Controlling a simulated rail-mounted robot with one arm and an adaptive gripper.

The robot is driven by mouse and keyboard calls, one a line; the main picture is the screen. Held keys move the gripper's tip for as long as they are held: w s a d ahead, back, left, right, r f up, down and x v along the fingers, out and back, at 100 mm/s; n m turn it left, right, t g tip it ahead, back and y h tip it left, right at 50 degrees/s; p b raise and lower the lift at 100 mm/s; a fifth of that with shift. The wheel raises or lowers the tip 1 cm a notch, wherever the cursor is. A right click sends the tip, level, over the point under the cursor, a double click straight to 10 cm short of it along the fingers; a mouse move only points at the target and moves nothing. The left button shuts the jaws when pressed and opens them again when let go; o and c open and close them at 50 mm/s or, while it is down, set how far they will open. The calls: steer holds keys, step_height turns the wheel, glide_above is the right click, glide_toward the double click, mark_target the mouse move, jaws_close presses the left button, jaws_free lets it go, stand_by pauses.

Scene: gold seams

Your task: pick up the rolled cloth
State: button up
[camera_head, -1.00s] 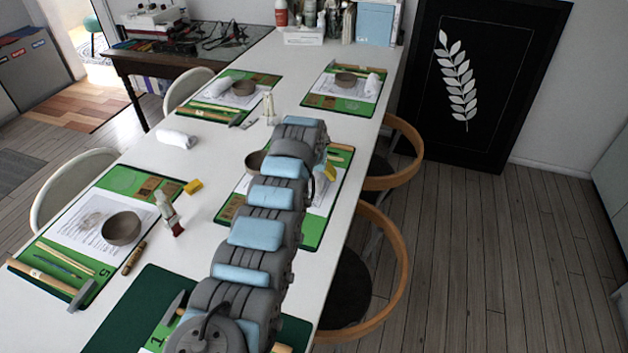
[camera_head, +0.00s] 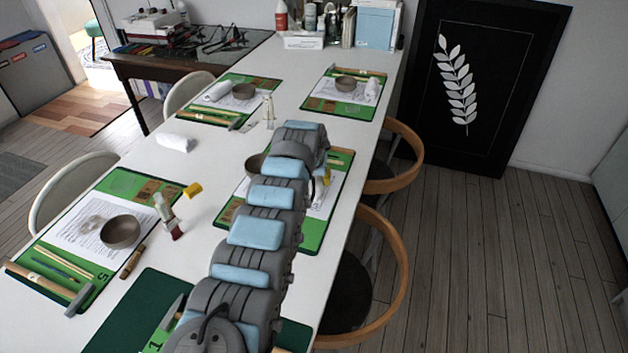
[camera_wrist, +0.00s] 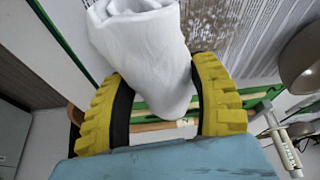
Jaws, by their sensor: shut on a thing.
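The rolled cloth (camera_wrist: 150,45) is white and shows large in the wrist view. It sits between the two yellow ridged fingers of my gripper (camera_wrist: 158,85), which are shut on it. In the head view, my arm covers most of my gripper and the cloth over the right-hand place mat (camera_head: 312,240).
Other white rolled cloths lie on the white table (camera_head: 215,155): one on bare table (camera_head: 175,142), one on the far left mat (camera_head: 217,91), one on the far right mat (camera_head: 373,88). A brown bowl (camera_head: 120,231) stands on the near left mat. Wooden-backed chairs (camera_head: 405,270) line the right edge.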

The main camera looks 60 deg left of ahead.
steer(key=shift+r, duration=0.15)
step_height(320, 180, up, 3)
steer(key=shift+r+p, duration=0.15)
steer(key=shift+p, duration=0.6)
steer(key=shift+s+d+r+p, duration=0.4)
steer(key=shift+d+r+p, duration=0.1)
steer(key=shift+s+d+r+p, duration=0.2)
steer(key=shift+d+r, duration=0.05)
steer(key=shift+r, duration=0.2)
steer(key=shift+s+d+r+p, duration=0.2)
steer(key=shift+d+r, duration=0.05)
steer(key=shift+r, duration=0.15)
steer(key=s+d+r+p, duration=0.6)
steer(key=s+d+p, duration=0.1)
steer(key=p, duration=0.3)
steer(key=shift+s+d+r, duration=0.25)
steer(key=shift+d+r, duration=0.15)
steer(key=shift+d, duration=0.4)
